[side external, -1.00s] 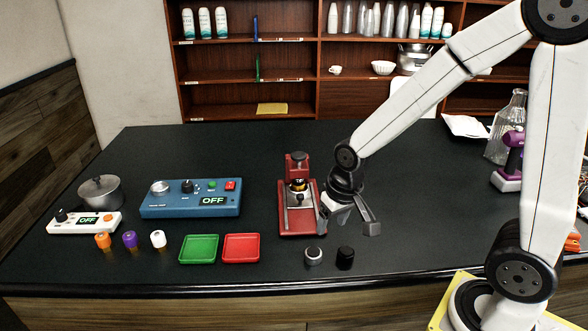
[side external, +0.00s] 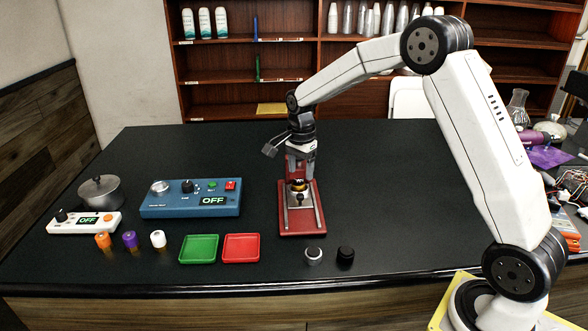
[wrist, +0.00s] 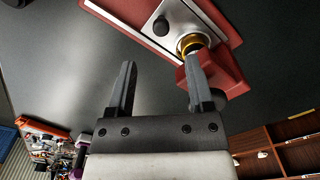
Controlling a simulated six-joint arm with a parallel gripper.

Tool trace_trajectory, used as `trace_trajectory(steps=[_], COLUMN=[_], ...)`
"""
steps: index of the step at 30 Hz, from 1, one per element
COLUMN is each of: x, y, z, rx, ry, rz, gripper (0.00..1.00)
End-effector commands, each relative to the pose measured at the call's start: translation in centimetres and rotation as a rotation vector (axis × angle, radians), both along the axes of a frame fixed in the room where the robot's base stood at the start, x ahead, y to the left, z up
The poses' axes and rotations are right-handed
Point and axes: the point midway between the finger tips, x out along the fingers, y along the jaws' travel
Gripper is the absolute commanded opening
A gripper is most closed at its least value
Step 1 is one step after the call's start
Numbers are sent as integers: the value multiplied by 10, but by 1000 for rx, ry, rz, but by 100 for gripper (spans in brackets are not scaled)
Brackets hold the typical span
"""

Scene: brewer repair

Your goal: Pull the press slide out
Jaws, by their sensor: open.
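The red press (side external: 285,225) stands on the table in the side external view. A silver plate with a small dark knob, apparently the press slide (side external: 301,215), lies along its base. In the wrist view the press (wrist: 232,68) is at the upper right, with its silver plate (wrist: 190,18), black knob (wrist: 160,26) and a gold ring (wrist: 190,42). My gripper (side external: 291,163) is open and empty at the upper rear part of the press, hiding its top. In the wrist view one finger of my gripper (wrist: 160,62) overlaps the press column; contact cannot be told.
Two round knobs, one silver-topped (side external: 314,256) and one black (side external: 345,256), lie in front of the press. Red (side external: 241,260) and green (side external: 186,260) trays and a blue control box (side external: 150,211) are to its left. The table right of the press is clear.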

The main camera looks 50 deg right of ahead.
Motion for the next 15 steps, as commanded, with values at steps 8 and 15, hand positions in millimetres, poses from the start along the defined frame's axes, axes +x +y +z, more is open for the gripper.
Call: trace_trajectory(steps=[8,15], x=[1,1], y=[-1,-1], z=[-1,-15], rx=[0,1], ry=[2,4], rz=[-16,-14], gripper=[67,67])
